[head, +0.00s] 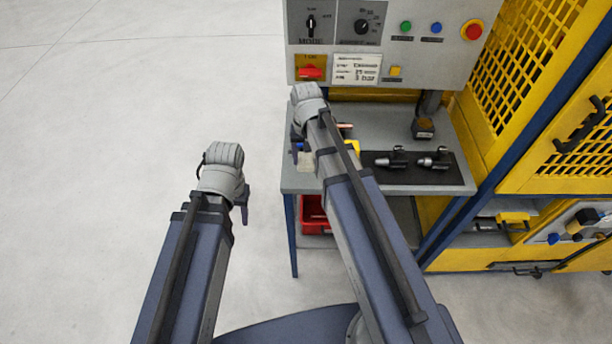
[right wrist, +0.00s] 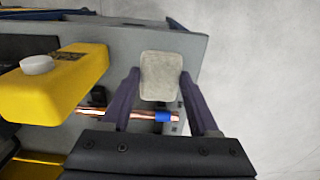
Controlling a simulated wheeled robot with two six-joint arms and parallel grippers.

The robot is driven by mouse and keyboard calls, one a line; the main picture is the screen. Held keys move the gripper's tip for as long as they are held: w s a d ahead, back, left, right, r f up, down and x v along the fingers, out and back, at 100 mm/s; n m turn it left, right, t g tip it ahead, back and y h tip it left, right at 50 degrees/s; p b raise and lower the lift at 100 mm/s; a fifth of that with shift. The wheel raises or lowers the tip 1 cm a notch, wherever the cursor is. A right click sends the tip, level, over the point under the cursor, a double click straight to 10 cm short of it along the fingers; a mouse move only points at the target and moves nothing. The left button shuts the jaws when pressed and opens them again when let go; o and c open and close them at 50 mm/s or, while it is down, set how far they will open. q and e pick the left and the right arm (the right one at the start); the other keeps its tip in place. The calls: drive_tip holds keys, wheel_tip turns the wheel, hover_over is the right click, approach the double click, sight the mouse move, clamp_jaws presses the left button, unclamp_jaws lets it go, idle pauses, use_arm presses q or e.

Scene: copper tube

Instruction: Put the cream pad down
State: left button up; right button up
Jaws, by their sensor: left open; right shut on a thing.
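The cream pad (right wrist: 160,76) is a small rounded block between the fingertips of my right gripper (right wrist: 160,90) in the right wrist view. In the head view the pad (head: 305,162) shows partly beside my right arm, over the left edge of the grey bench (head: 385,118). My right gripper is shut on the pad. I cannot tell whether the pad touches the bench top. My left gripper (head: 243,198) is open and empty, over the floor left of the bench; its fingers are mostly hidden.
A copper tube with a blue band (right wrist: 165,116) lies near my right fingers. A black mat (head: 425,180) with two dark tools is at the bench's right. A red bin (head: 313,215) sits below. The left floor is clear.

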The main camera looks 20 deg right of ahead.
sight(306, 178)
drive_tip(key=shift+f+b, duration=2.35)
drive_tip(key=shift+f, duration=0.6)
drive_tip(key=shift+f, duration=0.15)
drive_tip(key=o, duration=1.2)
wheel_tip(306, 178, up, 12)
drive_tip(key=p, duration=1.2)
drive_tip(key=shift+r, duration=0.25)
drive_tip(key=s+a+n, duration=0.2)
drive_tip(key=s+a, duration=0.1)
drive_tip(key=s, duration=0.1)
drive_tip(key=s+a+n, duration=0.2)
drive_tip(key=s+a, duration=0.2)
drive_tip(key=s, duration=0.1)
drive_tip(key=s+a+n+h, duration=0.1)
drive_tip(key=s+a+n, duration=0.2)
drive_tip(key=s, duration=0.2)
drive_tip(key=shift+s+a, duration=0.1)
drive_tip(key=shift+a, duration=0.15)
